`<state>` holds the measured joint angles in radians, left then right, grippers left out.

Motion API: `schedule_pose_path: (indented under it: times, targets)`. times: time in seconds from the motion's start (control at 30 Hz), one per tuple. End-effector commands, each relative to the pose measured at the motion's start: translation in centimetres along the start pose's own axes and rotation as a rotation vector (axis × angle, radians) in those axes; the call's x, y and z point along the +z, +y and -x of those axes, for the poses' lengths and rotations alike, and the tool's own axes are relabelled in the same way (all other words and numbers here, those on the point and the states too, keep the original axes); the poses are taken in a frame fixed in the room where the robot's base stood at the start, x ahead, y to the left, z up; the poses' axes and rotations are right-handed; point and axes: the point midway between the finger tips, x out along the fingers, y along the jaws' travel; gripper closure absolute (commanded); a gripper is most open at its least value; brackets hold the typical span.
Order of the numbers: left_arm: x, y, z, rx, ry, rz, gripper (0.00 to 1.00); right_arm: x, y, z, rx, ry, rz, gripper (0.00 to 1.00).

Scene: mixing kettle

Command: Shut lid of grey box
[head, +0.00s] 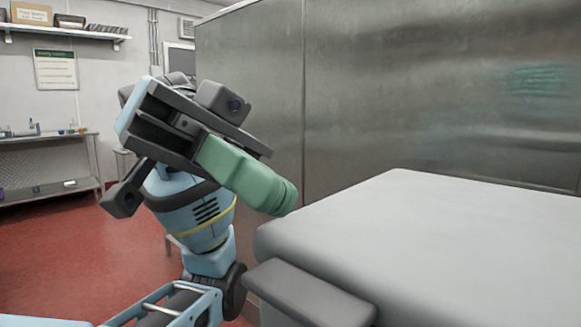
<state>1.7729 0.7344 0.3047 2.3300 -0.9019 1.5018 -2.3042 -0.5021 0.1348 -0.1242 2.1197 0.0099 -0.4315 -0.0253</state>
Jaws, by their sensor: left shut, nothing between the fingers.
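The grey box's lid (430,235) fills the lower right of the head view as a broad, pale grey slab with rounded edges. A dark grey handle (310,297) sticks out from its near left edge. The box body below is out of view, so I cannot tell whether the lid is fully down. My left gripper (284,198) has its green fingers together with nothing between them. My right gripper is not in view.
A tall steel cabinet wall (400,90) stands behind the lid. A steel table (50,170) and a wall shelf (70,30) with boxes are at the far left. Red floor (60,255) lies open on the left.

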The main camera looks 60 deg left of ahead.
Motion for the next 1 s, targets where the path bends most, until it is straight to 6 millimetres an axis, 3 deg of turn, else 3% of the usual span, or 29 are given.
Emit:
schedule_pose_path:
  times: [0.2, 0.4, 0.6, 1.0]
  targets:
    - [0.1, 0.3, 4.7, 0.002, 0.007, 0.006, 1.0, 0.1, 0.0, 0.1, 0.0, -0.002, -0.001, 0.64]
    - [0.2, 0.7, 7.7, 0.002, 0.007, 0.005, 1.0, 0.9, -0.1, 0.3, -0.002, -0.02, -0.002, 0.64]
    - [0.3, 0.8, 8.9, 0.003, 0.005, 0.004, 1.0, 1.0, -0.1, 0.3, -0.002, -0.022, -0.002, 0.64]
    - [0.3, 0.8, 8.9, 0.003, 0.005, 0.004, 1.0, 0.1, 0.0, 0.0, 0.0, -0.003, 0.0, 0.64]
